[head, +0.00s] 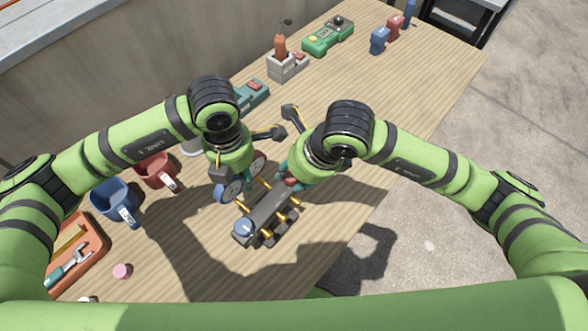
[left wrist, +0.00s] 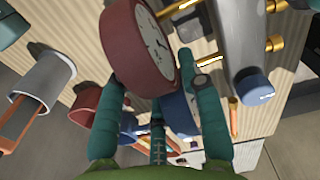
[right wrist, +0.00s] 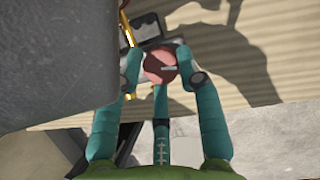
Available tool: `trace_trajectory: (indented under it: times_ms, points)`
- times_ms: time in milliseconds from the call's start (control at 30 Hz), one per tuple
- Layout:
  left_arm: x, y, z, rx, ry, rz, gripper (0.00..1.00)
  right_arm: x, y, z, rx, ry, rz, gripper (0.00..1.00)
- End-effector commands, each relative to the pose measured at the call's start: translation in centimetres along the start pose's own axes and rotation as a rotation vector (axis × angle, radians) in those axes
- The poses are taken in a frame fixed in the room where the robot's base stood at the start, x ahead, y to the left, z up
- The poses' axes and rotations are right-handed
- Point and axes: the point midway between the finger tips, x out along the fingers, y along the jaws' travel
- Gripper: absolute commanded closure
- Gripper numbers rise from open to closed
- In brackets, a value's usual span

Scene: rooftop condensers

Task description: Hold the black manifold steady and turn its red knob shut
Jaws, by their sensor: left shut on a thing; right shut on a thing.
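The black manifold (head: 268,210) lies on the wooden table, with brass fittings along its sides. A red-rimmed gauge (head: 259,163) and a blue-rimmed gauge (head: 230,191) stand at its upper left. A blue knob (head: 243,228) is on its near end. My left gripper (head: 244,181) is shut on the manifold at the gauges; in the left wrist view the red-rimmed gauge (left wrist: 145,45) is between or close against its fingers. The red knob (right wrist: 160,64) sits between the fingertips of my right gripper (right wrist: 160,72), which is shut on it. In the head view this gripper mostly hides the knob.
A blue mug (head: 110,203) and a red mug (head: 155,171) stand at the left, near an orange tray (head: 88,275) with tools. A pink piece (head: 121,271) lies beside it. A green device (head: 327,37) and a grey holder (head: 285,68) stand farther back.

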Motion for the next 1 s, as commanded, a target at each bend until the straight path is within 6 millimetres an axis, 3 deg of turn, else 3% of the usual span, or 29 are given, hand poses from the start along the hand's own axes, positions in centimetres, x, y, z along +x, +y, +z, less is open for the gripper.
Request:
trace_trajectory:
  times_ms: [200,467,500,533,867,1000]
  points:
    - [0.1,-0.4,-0.1,0.011,0.005,-0.008,1.00,-0.1,-0.1,0.4,0.101,-0.013,-0.048,0.96]
    - [0.1,-0.4,-0.1,0.014,0.005,-0.009,1.00,-0.2,-0.2,0.5,0.110,-0.016,-0.053,0.96]
    - [0.1,-0.5,-0.1,0.014,0.005,-0.010,1.00,-0.2,-0.2,0.5,0.109,-0.017,-0.054,0.55]
    - [0.1,-0.5,-0.1,0.015,0.005,-0.010,1.00,-0.2,-0.2,0.5,0.109,-0.017,-0.053,0.43]
    - [0.1,-0.3,-0.1,0.009,0.005,-0.008,1.00,-0.2,-0.1,0.3,0.108,-0.010,-0.050,0.43]
    - [0.1,-0.3,-0.1,0.007,0.005,-0.007,1.00,-1.4,-0.1,0.3,0.107,-0.011,-0.050,0.43]
